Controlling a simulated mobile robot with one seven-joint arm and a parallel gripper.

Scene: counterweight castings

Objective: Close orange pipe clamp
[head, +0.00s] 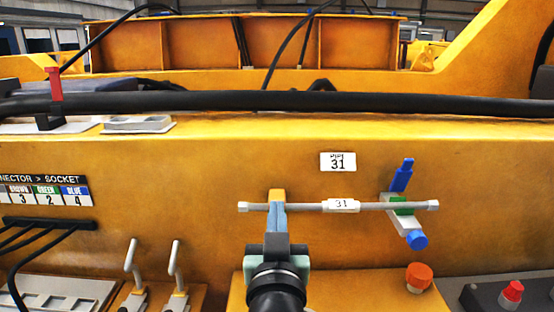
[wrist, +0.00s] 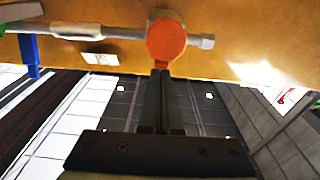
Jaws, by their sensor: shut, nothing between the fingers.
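The orange pipe clamp sits on the thin grey pipe (head: 308,207), near its left end in the head view. There only its orange-yellow top (head: 277,195) shows, with the rest hidden by my gripper (head: 277,238). In the wrist view its round orange part (wrist: 166,40) covers part of the pipe, with a grey body (wrist: 163,14) behind it. My gripper (wrist: 161,76) is shut and empty, its tips at the lower edge of the orange part. I cannot tell whether they touch, or whether the clamp is open.
A second clamp with a blue lever (head: 402,176) and blue knob (head: 417,239) sits near the pipe's right end. An orange knob (head: 419,276) and red button (head: 512,291) are at lower right. Two grey levers (head: 132,260) stand at lower left. A thick black hose (head: 300,101) runs above.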

